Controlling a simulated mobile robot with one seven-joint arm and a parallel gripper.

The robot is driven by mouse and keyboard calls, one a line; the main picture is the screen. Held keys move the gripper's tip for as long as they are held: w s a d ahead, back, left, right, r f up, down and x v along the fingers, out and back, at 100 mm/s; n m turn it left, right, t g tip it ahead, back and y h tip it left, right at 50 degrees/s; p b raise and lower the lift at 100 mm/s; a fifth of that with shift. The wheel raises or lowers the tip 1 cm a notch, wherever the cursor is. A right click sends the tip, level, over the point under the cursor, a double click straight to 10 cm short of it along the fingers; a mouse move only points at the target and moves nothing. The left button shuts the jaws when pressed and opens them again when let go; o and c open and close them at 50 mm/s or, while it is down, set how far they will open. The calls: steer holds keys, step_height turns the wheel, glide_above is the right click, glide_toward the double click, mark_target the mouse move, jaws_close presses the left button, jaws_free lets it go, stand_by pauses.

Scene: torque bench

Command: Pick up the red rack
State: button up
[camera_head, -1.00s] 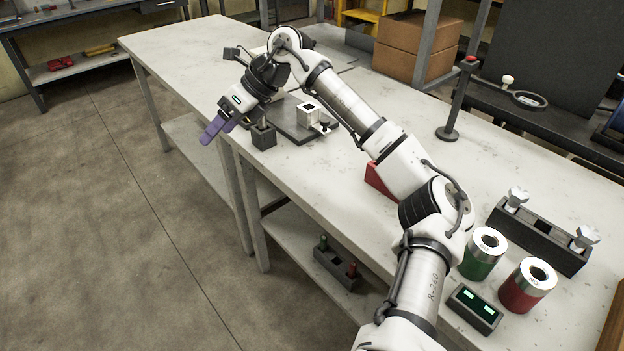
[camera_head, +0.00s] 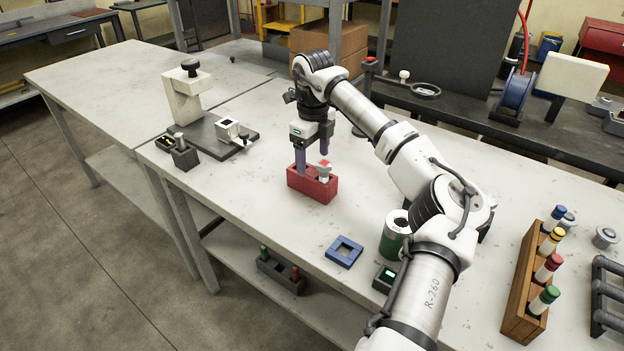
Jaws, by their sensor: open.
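The red rack (camera_head: 314,187) is a small red block-shaped holder standing on the white workbench, near the middle of the view. A pale piece with a red top (camera_head: 324,170) stands in its right part. My gripper (camera_head: 312,164) points down over the rack, with its two purple fingers apart. The left finger reaches down to the rack's left part; I cannot tell whether it touches. The right finger ends a little higher, behind the pale piece. Nothing is held between the fingers.
A blue square frame (camera_head: 344,252) and a green cylinder (camera_head: 394,236) are on the bench in front. A grey fixture plate (camera_head: 205,138) is to the left. A wooden rack (camera_head: 524,290) with several colored-capped tubes stands at right. A dark holder (camera_head: 280,274) sits on the lower shelf.

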mark_target(312, 172)
steer(key=shift+s+a+f+p, duration=0.15)
steer(key=shift+f+p, duration=0.4)
steer(key=shift+f, duration=0.95)
steer(key=shift+s+f+p, duration=0.1)
steer(key=shift+f+p, duration=0.45)
steer(key=shift+f, duration=0.9)
steer(key=shift+c, duration=0.3)
jaws_close()
steer(key=shift+r, duration=0.1)
